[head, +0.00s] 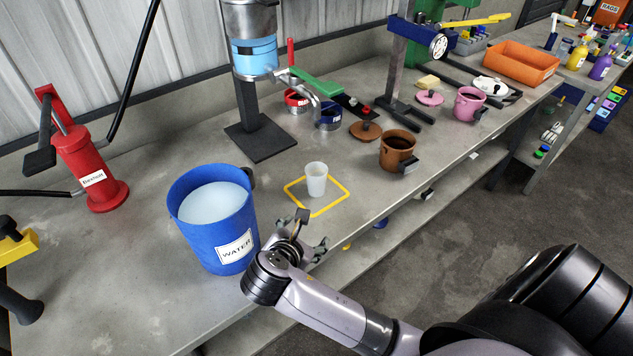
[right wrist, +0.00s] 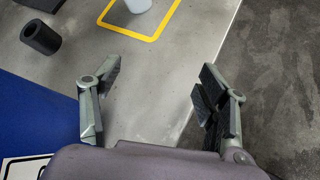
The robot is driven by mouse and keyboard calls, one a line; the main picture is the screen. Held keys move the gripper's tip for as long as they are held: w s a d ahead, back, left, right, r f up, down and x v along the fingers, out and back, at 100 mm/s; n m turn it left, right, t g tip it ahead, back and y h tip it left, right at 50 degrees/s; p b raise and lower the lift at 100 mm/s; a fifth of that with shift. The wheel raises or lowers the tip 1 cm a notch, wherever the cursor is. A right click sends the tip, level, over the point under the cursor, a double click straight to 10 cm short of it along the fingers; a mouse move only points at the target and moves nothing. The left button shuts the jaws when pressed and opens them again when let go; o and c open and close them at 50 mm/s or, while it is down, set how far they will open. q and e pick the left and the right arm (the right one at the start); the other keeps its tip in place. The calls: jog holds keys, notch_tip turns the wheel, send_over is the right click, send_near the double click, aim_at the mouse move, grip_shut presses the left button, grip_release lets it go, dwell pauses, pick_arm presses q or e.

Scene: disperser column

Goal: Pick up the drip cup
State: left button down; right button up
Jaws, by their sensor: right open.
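The drip cup (head: 316,179) is a small white translucent cup. It stands upright inside a yellow square outline (head: 303,212) on the grey bench. In the right wrist view only the lower part of the cup (right wrist: 139,5) shows at the top edge. My right gripper (head: 313,230) is open and empty at the bench's front edge, on the near side of the cup and apart from it. Its two spread fingers show in the right wrist view (right wrist: 155,95), with bare bench and floor between and beyond them. My left gripper is not in view.
A blue water bucket (head: 190,235) stands close left of my right gripper, its handle (right wrist: 41,38) toward the cup. A brown pot (head: 397,152) is right of the cup. The column stand's black base (head: 262,140) is behind. Bench around the square is clear.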

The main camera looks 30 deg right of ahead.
jog(key=w+r+n+t+h, duration=0.1)
jog(key=w+r+n+h, duration=0.2)
jog(key=w+r+n, duration=0.15)
jog(key=p, duration=0.1)
send_near(319, 169)
jog(key=shift+t, duration=0.3)
jog(key=x, duration=0.8)
jog(key=shift+s+d+f, duration=0.1)
jog(key=shift+f, duration=0.05)
jog(key=c, duration=1)
